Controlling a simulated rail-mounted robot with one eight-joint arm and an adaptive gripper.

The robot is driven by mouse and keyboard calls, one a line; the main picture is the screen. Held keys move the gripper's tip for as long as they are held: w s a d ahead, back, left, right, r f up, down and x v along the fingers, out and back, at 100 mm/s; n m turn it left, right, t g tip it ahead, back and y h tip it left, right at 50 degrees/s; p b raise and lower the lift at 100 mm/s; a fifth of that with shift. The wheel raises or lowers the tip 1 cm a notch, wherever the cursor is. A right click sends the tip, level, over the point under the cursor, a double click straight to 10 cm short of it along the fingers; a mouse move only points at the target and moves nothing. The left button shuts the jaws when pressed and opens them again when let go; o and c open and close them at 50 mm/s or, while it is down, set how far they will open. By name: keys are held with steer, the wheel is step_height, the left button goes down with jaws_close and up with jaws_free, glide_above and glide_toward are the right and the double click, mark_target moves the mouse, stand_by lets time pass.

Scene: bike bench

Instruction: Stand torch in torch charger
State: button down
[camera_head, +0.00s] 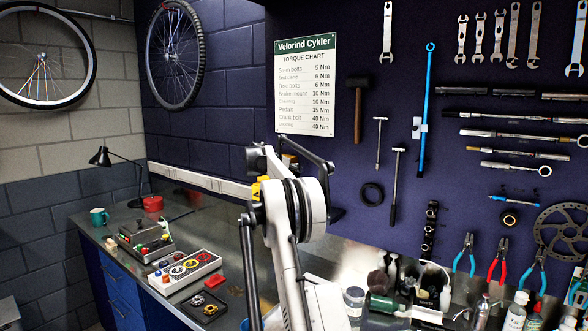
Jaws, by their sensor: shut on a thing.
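My arm rises through the middle of the view, and its white links and dark joint hide what is behind them. My gripper's fingertips cannot be made out. A small patch of yellow (256,190) shows at the left edge of the arm's upper joint; I cannot tell whether it is the torch. I cannot identify the torch or the torch charger for certain.
A dark green cylinder (383,304) lies among bottles at right. Tools hang on the dark wall.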

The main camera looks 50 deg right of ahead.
steer(key=shift+f, duration=0.2)
steer(key=c, duration=1.4)
jaws_free()
steer(key=v, duration=1.2)
